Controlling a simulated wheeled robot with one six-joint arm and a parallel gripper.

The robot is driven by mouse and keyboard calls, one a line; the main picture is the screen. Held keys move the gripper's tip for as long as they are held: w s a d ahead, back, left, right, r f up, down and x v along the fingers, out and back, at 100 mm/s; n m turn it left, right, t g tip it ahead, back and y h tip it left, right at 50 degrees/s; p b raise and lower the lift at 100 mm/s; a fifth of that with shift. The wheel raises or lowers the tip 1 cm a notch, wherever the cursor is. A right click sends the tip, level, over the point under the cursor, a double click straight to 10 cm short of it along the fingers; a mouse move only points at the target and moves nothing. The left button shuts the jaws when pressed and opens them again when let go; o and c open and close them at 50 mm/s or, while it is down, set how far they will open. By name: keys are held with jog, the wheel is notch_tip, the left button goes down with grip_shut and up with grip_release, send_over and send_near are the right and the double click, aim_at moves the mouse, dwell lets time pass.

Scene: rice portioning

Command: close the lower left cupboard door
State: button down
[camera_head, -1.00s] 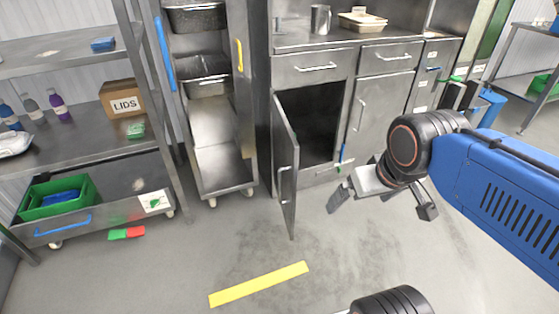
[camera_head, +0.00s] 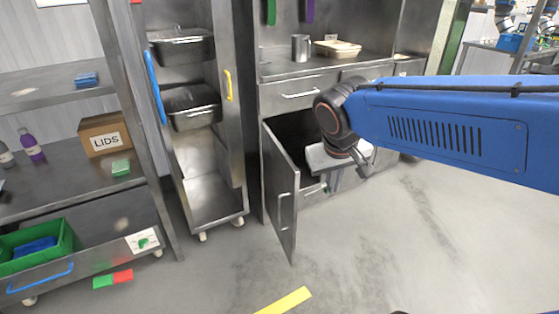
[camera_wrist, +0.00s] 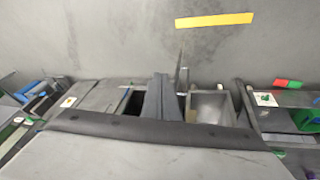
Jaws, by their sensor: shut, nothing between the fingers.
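The lower left cupboard door (camera_head: 283,205) is a grey steel panel with a bar handle. It stands wide open, swung out from its left side, with the dark cupboard interior (camera_head: 287,130) showing behind it. My gripper (camera_head: 334,178) is in front of the cupboard opening, to the right of the door, and looks apart from it. The gripper is shut and empty; my wrist partly hides the opening. In the wrist view, my shut fingers (camera_wrist: 158,92) point up the picture, close beside the thin edge-on door (camera_wrist: 182,77); contact is unclear.
A tall open rack on castors (camera_head: 215,200) stands left of the door. A steel shelf with a LIDS box (camera_head: 104,134) and a green crate (camera_head: 65,238) is further left. A yellow floor strip (camera_head: 285,302) lies in front. The floor to the right is clear.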

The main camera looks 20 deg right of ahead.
jog(key=w+a+t+h, duration=0.1)
jog(key=w+a+h, duration=0.1)
jog(key=w+a, duration=0.7)
jog(key=w+a+h, duration=0.1)
jog(key=w+a, duration=0.5)
jog(key=w, duration=0.6)
send_near(285, 164)
notch_tip(285, 164, down, 4)
jog(key=w, duration=0.1)
jog(key=shift+w+d, duration=0.25)
jog(key=shift+d, duration=0.5)
jog(key=shift+d+t, duration=0.15)
jog(key=shift+t, duration=0.15)
